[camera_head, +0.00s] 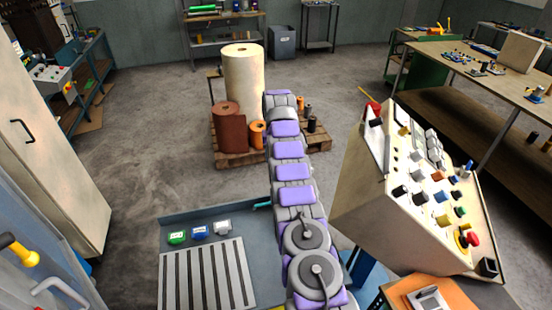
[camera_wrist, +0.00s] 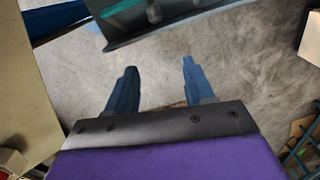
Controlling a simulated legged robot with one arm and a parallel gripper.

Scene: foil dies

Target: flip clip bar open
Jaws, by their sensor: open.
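My gripper (camera_wrist: 158,66) shows in the wrist view with two blue fingers spread apart. Nothing is between them, only grey floor behind. In the head view my purple and grey arm stretches away from the bottom, and I cannot make out the fingers. A clip bar is not clearly identifiable. A small teal piece (camera_head: 262,205) sits at the tray's far right corner, partly behind my arm; I cannot tell whether it is the clip bar. In the wrist view a teal strip (camera_wrist: 125,14) shows on a dark surface beyond the fingertips, apart from them.
A blue-grey tray (camera_head: 180,258) holds a slatted plate (camera_head: 205,275) and green, blue and white small blocks (camera_head: 200,231). A beige control console (camera_head: 365,190) stands close right of my arm. A pallet (camera_head: 235,157) with rolls lies ahead. Floor on the left is clear.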

